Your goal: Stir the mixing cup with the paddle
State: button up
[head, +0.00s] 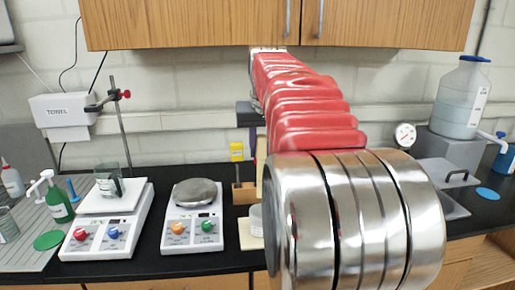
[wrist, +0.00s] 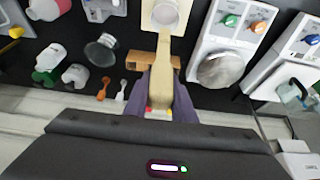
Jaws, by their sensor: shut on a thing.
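My gripper (wrist: 160,92) points down and is shut on the wooden paddle (wrist: 164,60), seen between its two grey-purple fingers in the wrist view. In the head view a narrow strip of the paddle (head: 259,180) shows left of my arm. The mixing cup (wrist: 166,14) is a pale, round cup on a cream base at the top of the wrist view. The paddle's far end overlaps the cup's near side there; I cannot tell whether it is inside the cup.
A large jug (head: 461,98) stands at right. Cabinets (head: 270,25) hang above.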

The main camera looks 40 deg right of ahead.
jog(key=shift+f, duration=0.2)
notch_tip(320, 180, down, 11)
dwell(1.6)
dwell(0.4)
